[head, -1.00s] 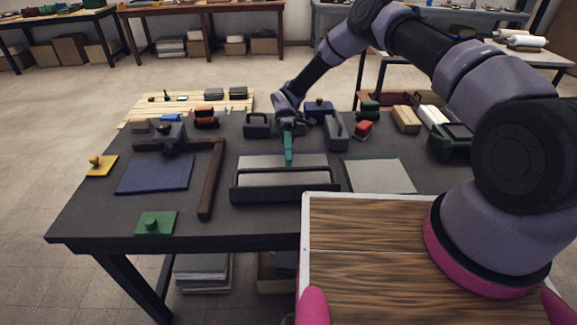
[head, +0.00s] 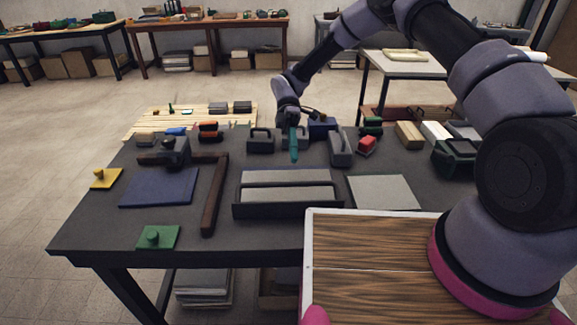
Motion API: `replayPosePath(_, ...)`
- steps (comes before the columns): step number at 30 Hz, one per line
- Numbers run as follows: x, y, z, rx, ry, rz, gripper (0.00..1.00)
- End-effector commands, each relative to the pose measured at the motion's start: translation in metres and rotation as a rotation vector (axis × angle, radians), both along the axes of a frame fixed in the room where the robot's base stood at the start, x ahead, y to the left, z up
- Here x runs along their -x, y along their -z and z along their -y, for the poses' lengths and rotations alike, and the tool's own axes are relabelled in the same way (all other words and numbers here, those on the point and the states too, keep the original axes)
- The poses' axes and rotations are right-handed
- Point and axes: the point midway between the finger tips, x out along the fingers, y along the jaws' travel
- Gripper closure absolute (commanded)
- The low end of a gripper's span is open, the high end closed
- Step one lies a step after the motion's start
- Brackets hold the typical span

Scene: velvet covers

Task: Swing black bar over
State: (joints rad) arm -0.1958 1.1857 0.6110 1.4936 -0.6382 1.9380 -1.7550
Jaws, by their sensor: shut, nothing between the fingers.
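A long black bar (head: 286,210) lies along the front of a flat fixture near the front middle of the table. Two pale grey strips (head: 285,194) lie behind it, split by a thin dark line. Whether the bar is hinged at its ends is too small to tell. My gripper (head: 294,157) points down with its teal fingers shut and empty. It shows just behind the rear grey strip (head: 286,176), apart from the black bar.
A blue sheet (head: 160,187) and a brown L-shaped piece (head: 214,195) lie to the left. A grey sheet (head: 384,193) lies to the right. Dark handled blocks (head: 340,148) and a dark blue block (head: 322,127) stand close around my gripper.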

Motion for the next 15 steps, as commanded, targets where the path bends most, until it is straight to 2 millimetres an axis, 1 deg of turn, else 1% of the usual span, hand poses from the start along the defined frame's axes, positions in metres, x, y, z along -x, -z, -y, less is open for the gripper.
replayPosePath(1, 0.002, -0.010, 0.002, -0.088, -0.063, 0.060, 1.00)
replayPosePath(5, 0.007, -0.029, 0.004, -0.351, -0.279, 0.230, 1.00)
replayPosePath(9, 0.012, -0.049, 0.000, -0.615, -0.551, 0.399, 1.00)
replayPosePath(12, 0.018, -0.062, -0.005, -0.769, -0.744, 0.493, 1.00)
replayPosePath(15, 0.024, -0.072, -0.010, -0.882, -0.901, 0.558, 1.00)
